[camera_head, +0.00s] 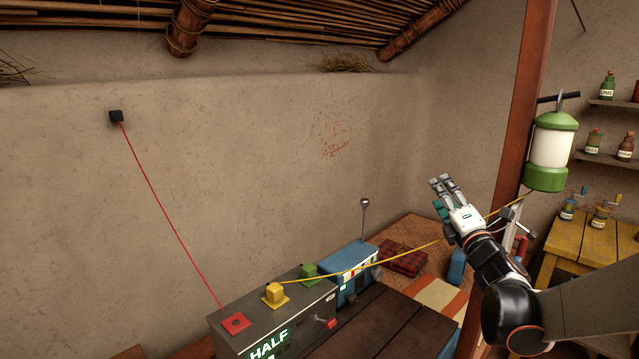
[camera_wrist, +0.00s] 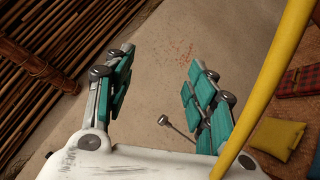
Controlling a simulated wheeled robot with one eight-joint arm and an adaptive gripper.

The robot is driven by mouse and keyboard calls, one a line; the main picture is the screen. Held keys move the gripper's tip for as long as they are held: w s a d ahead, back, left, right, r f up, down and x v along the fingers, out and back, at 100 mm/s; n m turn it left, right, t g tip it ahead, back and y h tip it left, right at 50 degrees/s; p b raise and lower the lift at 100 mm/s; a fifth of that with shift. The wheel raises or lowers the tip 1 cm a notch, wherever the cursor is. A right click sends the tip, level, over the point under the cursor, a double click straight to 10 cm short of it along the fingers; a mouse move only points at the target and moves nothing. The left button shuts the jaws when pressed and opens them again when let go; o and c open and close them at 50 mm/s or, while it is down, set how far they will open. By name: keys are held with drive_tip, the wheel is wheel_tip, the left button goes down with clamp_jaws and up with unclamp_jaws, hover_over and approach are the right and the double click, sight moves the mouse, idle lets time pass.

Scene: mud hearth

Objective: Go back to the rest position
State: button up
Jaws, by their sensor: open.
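My gripper (camera_head: 442,186) is raised in the air at the right of the head view, pointing up toward the mud wall. In the wrist view my gripper (camera_wrist: 160,85) shows its two teal-padded fingers spread apart, with nothing between them. A yellow cable (camera_head: 375,264) runs from a yellow plug (camera_head: 274,293) on the grey box up past my gripper toward the green and white lantern (camera_head: 549,150). In the wrist view the yellow cable (camera_wrist: 268,85) passes close on the right side of the gripper. I cannot tell whether it touches my arm.
The grey box (camera_head: 290,308) shows "HALF" and has a red lever (camera_head: 325,323). A red cable (camera_head: 165,205) runs from it to a black wall block (camera_head: 116,116). A blue radio (camera_head: 346,268) stands behind. A reddish post (camera_head: 519,110) and yellow table (camera_head: 580,246) are right of my gripper.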

drive_tip(key=s+m+g+h+p, duration=0.1)
drive_tip(key=s+m+g+h, duration=0.4)
drive_tip(key=s+m, duration=0.75)
drive_tip(key=s+a+f+m+g+y+b, duration=0.1)
drive_tip(key=s+a+f+m+g, duration=0.3)
drive_tip(key=s+f, duration=0.4)
drive_tip(key=s+a+f+m+g+y+b, duration=0.1)
drive_tip(key=s+a+f+m+g, duration=0.3)
drive_tip(key=s, duration=1.2)
drive_tip(key=a+f+m, duration=0.3)
drive_tip(key=f, duration=0.1)
drive_tip(key=shift+s+a+f+g+y+b, duration=0.15)
drive_tip(key=shift+f+g+y+b, duration=0.15)
drive_tip(key=shift+y, duration=0.1)
